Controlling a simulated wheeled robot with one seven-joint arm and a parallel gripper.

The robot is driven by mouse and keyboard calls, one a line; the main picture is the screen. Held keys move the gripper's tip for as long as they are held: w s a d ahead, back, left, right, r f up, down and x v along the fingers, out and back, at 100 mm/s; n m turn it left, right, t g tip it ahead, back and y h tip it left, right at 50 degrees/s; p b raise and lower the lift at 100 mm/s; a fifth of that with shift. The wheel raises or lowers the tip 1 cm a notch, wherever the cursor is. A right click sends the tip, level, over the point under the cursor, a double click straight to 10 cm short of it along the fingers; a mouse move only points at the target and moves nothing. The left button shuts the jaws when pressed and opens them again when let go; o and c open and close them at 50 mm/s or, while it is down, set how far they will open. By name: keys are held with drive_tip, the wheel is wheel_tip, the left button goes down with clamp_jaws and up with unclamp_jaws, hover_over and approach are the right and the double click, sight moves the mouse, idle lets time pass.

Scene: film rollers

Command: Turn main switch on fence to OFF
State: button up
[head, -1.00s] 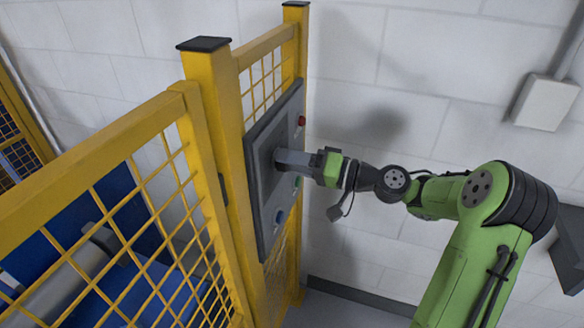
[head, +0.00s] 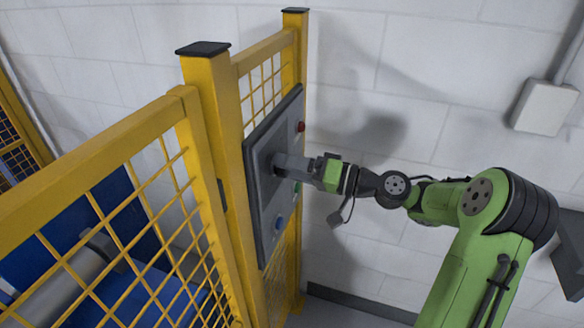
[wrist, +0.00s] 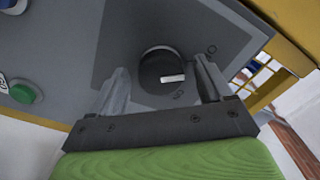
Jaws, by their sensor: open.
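The main switch is a dark round knob (wrist: 160,62) with a white bar mark, on the grey panel (head: 262,215) of the yellow fence. In the wrist view the bar lies nearly level, pointing right. Small markings sit right of and below the knob, too small to read surely. My gripper (wrist: 163,72) is open, one finger on each side of the knob; I cannot tell whether they touch it. In the head view my gripper (head: 281,163) reaches the panel from the right and hides the knob.
The panel also has a red button (head: 301,127) above and a blue button (head: 278,222) below. A green button (wrist: 22,93) shows in the wrist view. The fence post (head: 212,130) stands left of the panel. A white wall (head: 430,70) is behind my arm.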

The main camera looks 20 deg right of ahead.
drive_tip(key=p+v, duration=0.2)
drive_tip(key=v, duration=1.3)
drive_tip(key=shift+s+d, duration=0.25)
drive_tip(key=shift+d, duration=0.1)
